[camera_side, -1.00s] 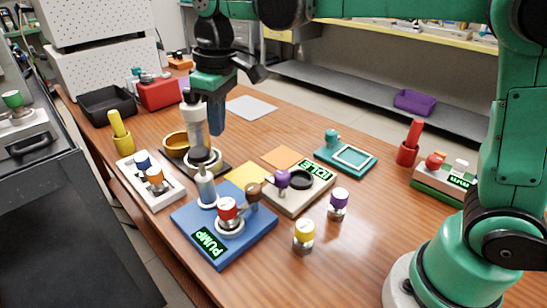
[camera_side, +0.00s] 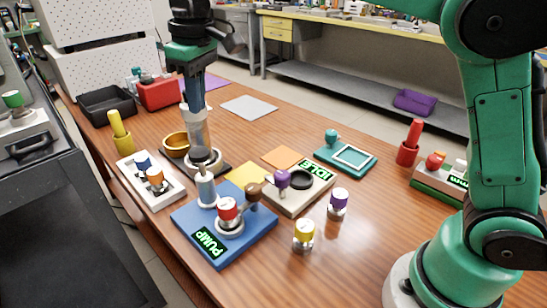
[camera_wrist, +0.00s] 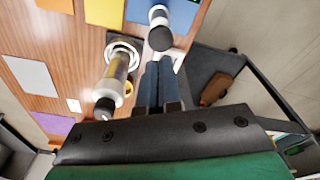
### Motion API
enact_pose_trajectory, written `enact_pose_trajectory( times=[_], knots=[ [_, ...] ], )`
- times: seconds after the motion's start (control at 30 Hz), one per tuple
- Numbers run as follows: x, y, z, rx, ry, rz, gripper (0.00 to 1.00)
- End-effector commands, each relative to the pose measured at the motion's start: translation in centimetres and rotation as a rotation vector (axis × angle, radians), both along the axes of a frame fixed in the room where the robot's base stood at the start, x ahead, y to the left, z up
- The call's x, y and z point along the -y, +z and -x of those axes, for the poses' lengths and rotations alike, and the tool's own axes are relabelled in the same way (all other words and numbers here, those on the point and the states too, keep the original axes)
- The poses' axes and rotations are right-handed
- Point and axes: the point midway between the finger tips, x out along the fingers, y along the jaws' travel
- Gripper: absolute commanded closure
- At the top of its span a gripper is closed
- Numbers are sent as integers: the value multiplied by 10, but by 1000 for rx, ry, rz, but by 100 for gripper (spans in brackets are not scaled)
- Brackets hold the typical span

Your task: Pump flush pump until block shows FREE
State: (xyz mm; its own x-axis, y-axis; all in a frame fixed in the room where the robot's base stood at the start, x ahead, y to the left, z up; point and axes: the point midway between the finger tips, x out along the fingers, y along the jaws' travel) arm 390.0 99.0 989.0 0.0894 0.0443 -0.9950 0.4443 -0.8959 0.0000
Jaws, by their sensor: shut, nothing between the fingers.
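My gripper (camera_side: 195,106) is shut and empty. It is above and behind the flush pump in the side view, its blue fingers in front of the glass column's top. The flush pump is a blue base (camera_side: 260,236) lettered PUMP in green, with a metal cylinder and a black-topped plunger (camera_side: 205,155). The plunger's black knob shows just beyond my fingertips (camera_wrist: 160,66) in the wrist view (camera_wrist: 160,38); a gap is visible. A red-capped vial (camera_side: 228,208) sits on the pump base. The beige block (camera_side: 306,200) reads IDLE and has a purple-knobbed lever and a black ring.
A glass column (camera_side: 199,128) stands right behind the pump. A white rack (camera_side: 172,194) with blue- and orange-capped vials is at left. Yellow-capped (camera_side: 304,236) and purple-capped (camera_side: 338,204) vials stand in front of the block. A teal stand (camera_side: 347,160) is behind it.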

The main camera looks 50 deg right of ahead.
Motion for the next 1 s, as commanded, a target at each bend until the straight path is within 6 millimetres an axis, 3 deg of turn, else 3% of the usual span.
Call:
enact_pose_trajectory(
  times=[0.6,1.0],
  knots=[
    [-3,-62,-5,1,1,-2,100],
    [-3,-69,-6,1,1,-2,100]
  ],
)
